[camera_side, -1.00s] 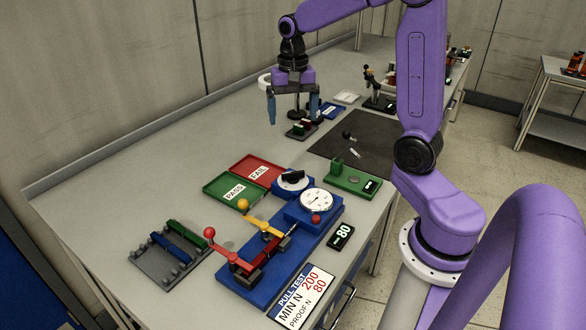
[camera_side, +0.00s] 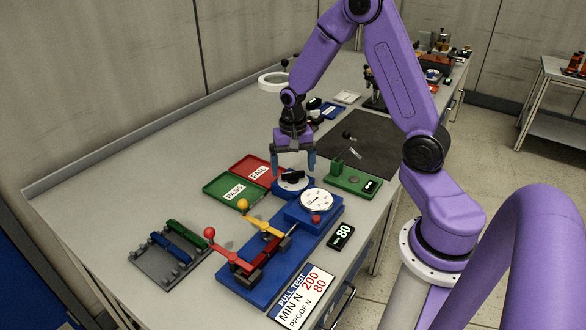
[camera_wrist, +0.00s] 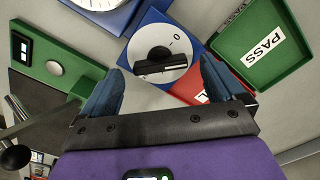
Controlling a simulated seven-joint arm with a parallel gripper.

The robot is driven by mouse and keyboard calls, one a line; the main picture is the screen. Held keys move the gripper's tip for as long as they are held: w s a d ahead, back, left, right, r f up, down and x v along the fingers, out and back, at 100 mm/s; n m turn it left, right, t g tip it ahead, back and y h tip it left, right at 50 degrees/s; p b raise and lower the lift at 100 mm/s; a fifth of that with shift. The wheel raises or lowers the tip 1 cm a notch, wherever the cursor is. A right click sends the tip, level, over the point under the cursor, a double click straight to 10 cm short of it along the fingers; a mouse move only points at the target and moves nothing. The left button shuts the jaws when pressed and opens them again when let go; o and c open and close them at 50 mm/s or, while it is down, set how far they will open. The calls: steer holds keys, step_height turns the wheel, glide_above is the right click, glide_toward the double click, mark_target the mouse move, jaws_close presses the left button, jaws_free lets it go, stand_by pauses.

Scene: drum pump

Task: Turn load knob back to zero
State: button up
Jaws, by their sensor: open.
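The load knob is a black bar on a white dial (camera_side: 290,181) set on a blue block at the far end of the blue pull-test fixture (camera_side: 265,275). In the wrist view the black knob bar (camera_wrist: 160,67) lies across the white dial, with a "0" mark at the dial's upper right. My gripper (camera_side: 293,166) is open and empty, just above the knob in the side view. In the wrist view its two blue fingers (camera_wrist: 157,85) point toward the dial, one on each side, apart from the knob. A round gauge (camera_side: 317,200) sits beside the knob on the fixture.
A green PASS tray (camera_side: 219,199) and red FAIL tray (camera_side: 247,178) lie left of the knob. A green block fixture (camera_side: 365,184) with a small lever stands to the right. Red (camera_side: 210,232) and yellow (camera_side: 243,204) ball-ended levers rise from the fixture. The table's back left is clear.

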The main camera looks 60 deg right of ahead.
steer(key=shift+f, duration=0.75)
steer(key=c, duration=1)
steer(key=shift+c, duration=0.2)
steer(key=shift+n, duration=0.3)
steer(key=n, duration=0.3)
steer(key=shift+n, duration=2.5)
steer(key=o, duration=1)
